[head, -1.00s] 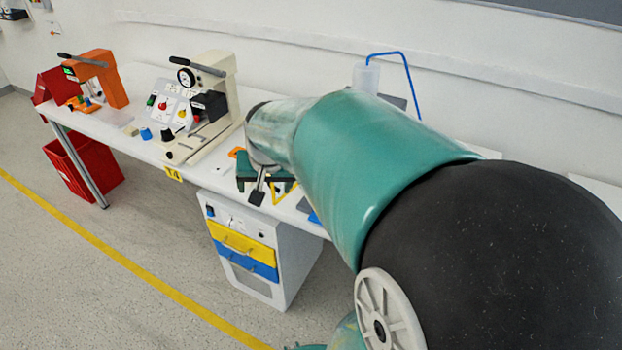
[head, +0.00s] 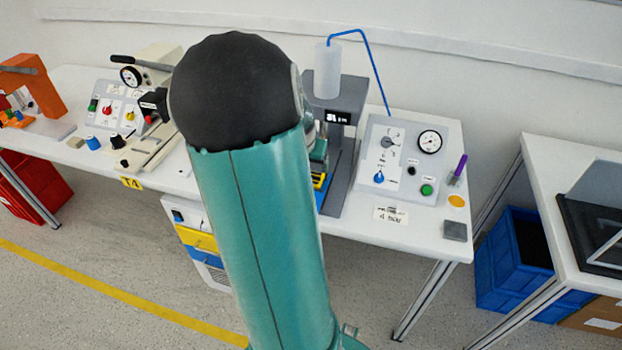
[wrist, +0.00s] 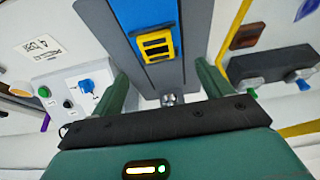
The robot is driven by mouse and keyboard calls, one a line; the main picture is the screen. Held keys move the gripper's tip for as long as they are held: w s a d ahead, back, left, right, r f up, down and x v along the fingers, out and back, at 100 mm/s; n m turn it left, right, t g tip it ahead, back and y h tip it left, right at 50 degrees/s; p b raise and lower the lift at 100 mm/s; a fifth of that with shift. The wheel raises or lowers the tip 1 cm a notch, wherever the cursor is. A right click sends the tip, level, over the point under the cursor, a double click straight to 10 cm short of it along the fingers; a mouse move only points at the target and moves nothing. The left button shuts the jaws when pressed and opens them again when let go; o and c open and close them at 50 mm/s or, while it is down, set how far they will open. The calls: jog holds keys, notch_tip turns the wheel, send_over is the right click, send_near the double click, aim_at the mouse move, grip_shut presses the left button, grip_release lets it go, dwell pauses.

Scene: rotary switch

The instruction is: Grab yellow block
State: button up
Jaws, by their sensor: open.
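A yellow block (wrist: 157,45) with dark slots lies on a blue holder (wrist: 146,17) on a grey fixture in the wrist view. In the head view, a bit of the yellow block (head: 319,181) shows at the right edge of my arm. My gripper (wrist: 162,72) is open. Its two green fingers stand apart either side of the grey fixture in the picture, with the block between and beyond them. Nothing is held. In the head view my arm hides most of the gripper and fixture.
A control panel (head: 375,160) with a gauge and a blue knob stands right of the fixture. A clear cylinder (head: 327,70) with a blue hose tops the press. A lever press with a gauge (head: 131,77) stands left.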

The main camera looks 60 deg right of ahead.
aim_at(313, 175)
jog(key=x, duration=0.2)
jog(key=shift+s+d+f, duration=0.15)
jog(key=shift+s+f, duration=0.1)
jog(key=shift+f, duration=0.1)
jog(key=shift+w+d+f, duration=0.15)
jog(key=shift+f, duration=0.4)
jog(key=x, duration=0.4)
jog(key=shift+f, duration=0.3)
jog(key=c, duration=1.1)
jog(key=shift+r, duration=0.1)
